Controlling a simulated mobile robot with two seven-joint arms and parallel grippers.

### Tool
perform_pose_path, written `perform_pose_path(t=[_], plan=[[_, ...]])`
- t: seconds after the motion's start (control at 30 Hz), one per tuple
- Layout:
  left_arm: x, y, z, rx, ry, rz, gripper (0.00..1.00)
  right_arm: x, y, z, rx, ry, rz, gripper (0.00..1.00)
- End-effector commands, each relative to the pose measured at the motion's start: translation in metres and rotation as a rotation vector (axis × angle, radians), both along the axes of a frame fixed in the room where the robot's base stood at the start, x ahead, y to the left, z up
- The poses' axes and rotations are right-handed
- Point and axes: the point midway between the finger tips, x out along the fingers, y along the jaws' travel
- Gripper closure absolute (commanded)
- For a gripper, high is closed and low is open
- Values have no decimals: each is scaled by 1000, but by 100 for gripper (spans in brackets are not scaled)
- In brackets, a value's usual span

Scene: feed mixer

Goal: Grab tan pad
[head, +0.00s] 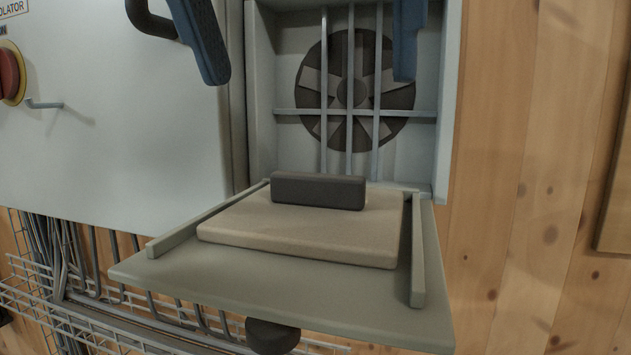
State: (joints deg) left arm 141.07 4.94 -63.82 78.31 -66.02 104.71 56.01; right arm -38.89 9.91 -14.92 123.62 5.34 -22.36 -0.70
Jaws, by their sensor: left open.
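The tan pad (300,228) is a flat, rounded slab lying on the lowered grey-green flap (270,291) of an open housing. A dark block-shaped grip (318,190) sits on top of the pad near its back edge. My left gripper (310,79) is open, with two blue fingers coming down from the top edge of the picture, widely spaced. The fingers are apart from the pad and show higher in the picture than it. Nothing shows between them but the housing behind. My right gripper is not in view.
Behind the pad, bars (349,100) cross a dark fan (312,75) inside the housing (444,110). The flap has raised side rails (417,260) and a dark knob (272,336) below its front edge. A red button (10,73) is at left; a wire rack (60,300) hangs lower left.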

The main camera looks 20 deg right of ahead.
Motion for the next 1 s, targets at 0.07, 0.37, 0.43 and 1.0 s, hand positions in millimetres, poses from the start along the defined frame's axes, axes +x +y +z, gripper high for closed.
perform_pose_path(t=[0.07,0.37,0.43,1.0], plan=[[6,-4,-15,1,2,-2,11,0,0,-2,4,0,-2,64],[17,-11,-37,-1,1,-3,11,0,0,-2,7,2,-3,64],[21,-12,-45,0,3,-3,11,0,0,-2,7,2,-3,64],[38,-20,-79,-2,2,-5,13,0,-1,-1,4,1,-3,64]])
